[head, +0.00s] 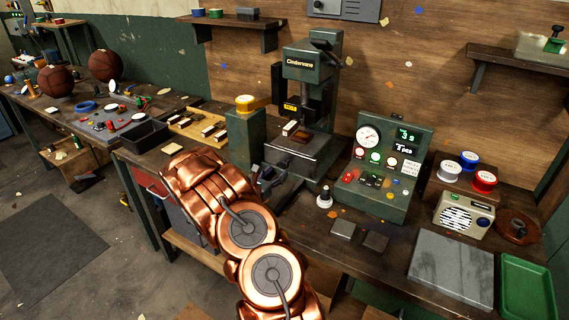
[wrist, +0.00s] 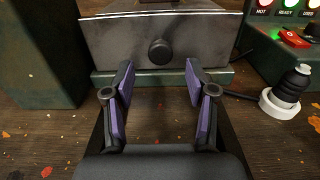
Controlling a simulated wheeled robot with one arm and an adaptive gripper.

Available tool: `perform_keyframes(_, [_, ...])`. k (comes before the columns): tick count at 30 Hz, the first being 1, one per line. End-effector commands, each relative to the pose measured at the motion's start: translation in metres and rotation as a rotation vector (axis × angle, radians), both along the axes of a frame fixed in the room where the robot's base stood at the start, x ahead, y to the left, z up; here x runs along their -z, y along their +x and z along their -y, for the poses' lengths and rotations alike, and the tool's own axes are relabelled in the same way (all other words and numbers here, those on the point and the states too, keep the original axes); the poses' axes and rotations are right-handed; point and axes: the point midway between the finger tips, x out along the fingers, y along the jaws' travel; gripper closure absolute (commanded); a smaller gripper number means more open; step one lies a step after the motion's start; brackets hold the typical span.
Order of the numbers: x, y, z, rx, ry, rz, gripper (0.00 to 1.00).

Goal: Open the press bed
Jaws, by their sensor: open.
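The green Cindervane press (head: 310,75) stands on the bench against the wooden wall. Its grey metal press bed (head: 308,147) sits low under the press head and also fills the top of the wrist view (wrist: 215,42). A round dark knob (wrist: 159,50) is on the bed's front face. My gripper (wrist: 160,72) is open and empty. Its purple-padded fingers point at the bed front, one to each side of the knob in the picture; the knob appears beyond the fingertips, apart from them. In the head view my gripper (head: 272,178) is partly hidden by my copper arm.
A green control box (head: 383,170) with a gauge and lit buttons stands right of the press. A dark-topped knob on a white base (head: 324,198) is in front of it. A green block (head: 245,138) stands close on the left. Two small plates (head: 343,229) lie on the bench.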

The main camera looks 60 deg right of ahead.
Motion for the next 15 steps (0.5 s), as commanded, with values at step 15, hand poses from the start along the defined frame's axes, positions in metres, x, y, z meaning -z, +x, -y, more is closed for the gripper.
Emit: perform_keyframes(15, [-0.001, 0.002, 0.06, 0.002, -0.001, 0.003, 0.44])
